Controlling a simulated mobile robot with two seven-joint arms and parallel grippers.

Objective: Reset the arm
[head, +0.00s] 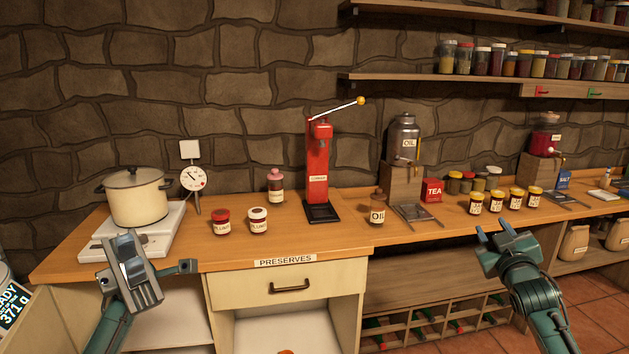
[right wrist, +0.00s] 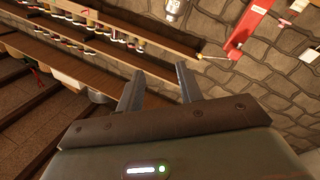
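My left gripper (head: 146,274) is in front of the counter's left part, below the scale; its fingers stand apart with nothing between them. My right gripper (head: 493,231) is in front of the counter's right part, below the small yellow-lidded jars. In the right wrist view its two fingers (right wrist: 158,88) are apart and empty. A red press (head: 317,165) stands upright on the counter between my grippers. Its metal lever arm slants up to the right and ends in a yellow knob (head: 361,101). Neither gripper touches the press.
A lidded pot (head: 137,198) stands on a white scale at the left. Two red-labelled jars (head: 221,222) (head: 258,220), an oil jar (head: 377,208), an oil dispenser (head: 404,140) and a tea box (head: 432,190) stand on the counter (head: 330,236). Shelves with jars hang above right.

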